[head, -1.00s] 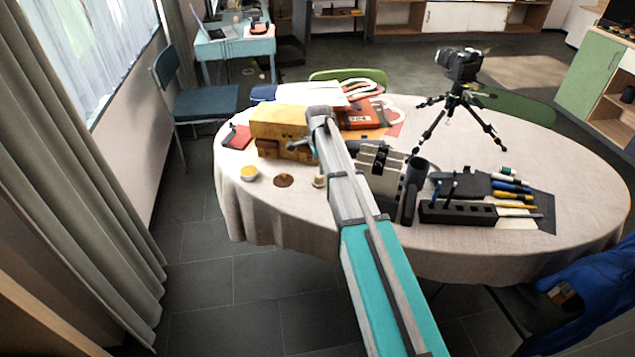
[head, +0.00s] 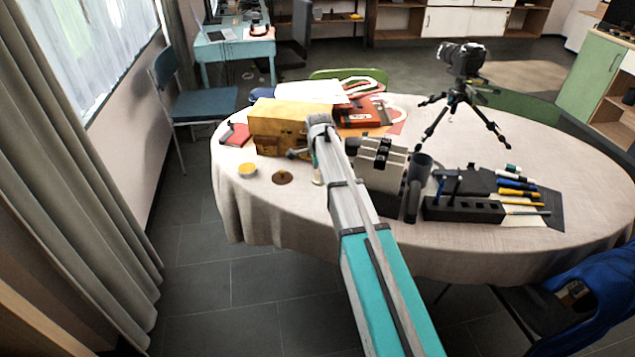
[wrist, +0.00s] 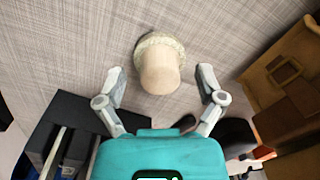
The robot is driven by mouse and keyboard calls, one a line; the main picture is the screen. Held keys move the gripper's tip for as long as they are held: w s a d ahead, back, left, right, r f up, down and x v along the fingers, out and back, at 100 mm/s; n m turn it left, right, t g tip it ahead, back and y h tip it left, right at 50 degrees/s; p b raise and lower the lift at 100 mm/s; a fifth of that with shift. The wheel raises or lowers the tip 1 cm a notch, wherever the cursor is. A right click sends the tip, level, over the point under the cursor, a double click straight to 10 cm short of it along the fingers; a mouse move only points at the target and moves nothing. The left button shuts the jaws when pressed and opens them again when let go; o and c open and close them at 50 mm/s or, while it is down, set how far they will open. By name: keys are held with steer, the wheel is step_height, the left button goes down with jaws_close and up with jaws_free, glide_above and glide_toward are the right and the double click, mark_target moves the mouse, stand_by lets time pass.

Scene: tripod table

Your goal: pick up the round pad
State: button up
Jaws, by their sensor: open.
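The round pad (wrist: 148,46) shows in the wrist view as a pale, fuzzy disc with a smooth beige knob on top, resting on the woven tablecloth. In the head view it is small and mostly hidden beside my arm (head: 318,180). My gripper (wrist: 161,74) is open, with one finger on each side of the knob and a gap on both sides. It holds nothing.
A yellow-brown box (head: 280,122) stands close by the arm. A brown disc (head: 282,177) and a yellow round tin (head: 247,170) lie to the left. A black organiser (head: 462,210) and a camera tripod (head: 457,100) stand to the right.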

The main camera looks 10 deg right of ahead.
stand_by(0.6)
jaws_close()
